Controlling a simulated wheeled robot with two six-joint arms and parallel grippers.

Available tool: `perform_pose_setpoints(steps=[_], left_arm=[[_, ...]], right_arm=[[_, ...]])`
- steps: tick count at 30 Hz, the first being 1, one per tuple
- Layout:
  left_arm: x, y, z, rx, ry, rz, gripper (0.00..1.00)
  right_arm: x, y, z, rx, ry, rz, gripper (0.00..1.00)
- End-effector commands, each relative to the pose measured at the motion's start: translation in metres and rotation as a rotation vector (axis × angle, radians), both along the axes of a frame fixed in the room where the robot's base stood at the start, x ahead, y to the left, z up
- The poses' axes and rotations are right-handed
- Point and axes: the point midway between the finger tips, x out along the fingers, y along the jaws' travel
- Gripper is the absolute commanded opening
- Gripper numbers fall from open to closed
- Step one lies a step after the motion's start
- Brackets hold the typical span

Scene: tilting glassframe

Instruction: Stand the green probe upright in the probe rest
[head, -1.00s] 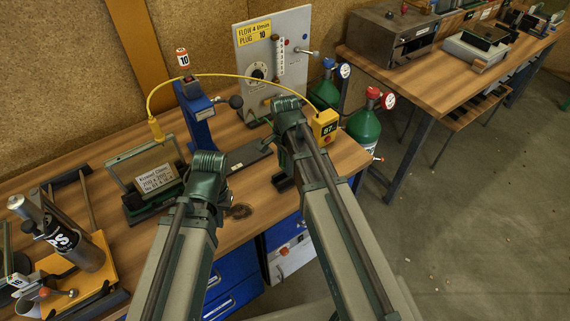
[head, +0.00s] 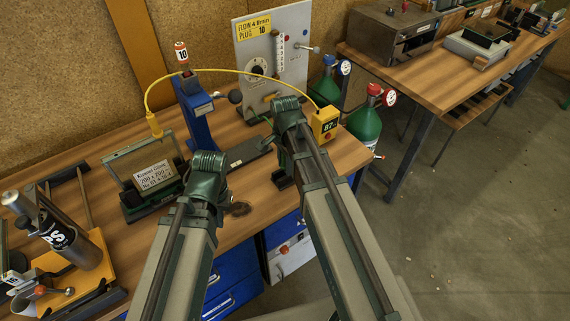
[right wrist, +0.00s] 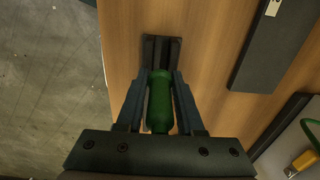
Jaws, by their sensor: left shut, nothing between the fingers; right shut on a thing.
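In the right wrist view my right gripper (right wrist: 160,105) is shut on the green probe (right wrist: 159,98), a dark green rounded cylinder between the two fingers. The black probe rest (right wrist: 162,46) is just beyond the probe's far end, on the wooden bench near its edge. The probe overlaps the near part of the rest, so I cannot tell whether they touch. In the head view my right arm hides the probe and the right gripper. My left arm reaches in over the bench, but its gripper is hidden behind the arm.
A framed glass sign (head: 153,175), a blue stand (head: 197,120) and a flow panel (head: 272,60) stand on the bench. A yellow cable arches to a yellow meter (head: 324,123). Green gas cylinders (head: 365,123) stand beyond the bench's right end. Bare wood (right wrist: 205,35) surrounds the rest.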

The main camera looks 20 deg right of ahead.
Motion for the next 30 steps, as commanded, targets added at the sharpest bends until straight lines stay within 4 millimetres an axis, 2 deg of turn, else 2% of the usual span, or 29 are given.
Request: perform_pose_setpoints(steps=[9, 10, 15, 25, 30], left_arm=[[0.0, 0.0, -0.009, 0.0, 0.0, 0.0, 0.0], [0.0, 0.0, -0.007, 0.0, 0.0, 0.0, 0.0], [0.0, 0.0, -0.007, 0.0, 0.0, 0.0, 0.0], [0.0, 0.0, -0.006, 0.0, 0.0, 0.0, 0.0], [0.0, 0.0, 0.001, 0.0, 0.0, 0.0, 0.0]], right_arm=[[0.0, 0.0, -0.009, 0.0, 0.0, 0.0, 0.0], [0.0, 0.0, -0.007, 0.0, 0.0, 0.0, 0.42], [0.0, 0.0, -0.007, 0.0, 0.0, 0.0, 0.71], [0.0, 0.0, -0.006, 0.0, 0.0, 0.0, 0.71], [0.0, 0.0, 0.001, 0.0, 0.0, 0.0, 0.71]])
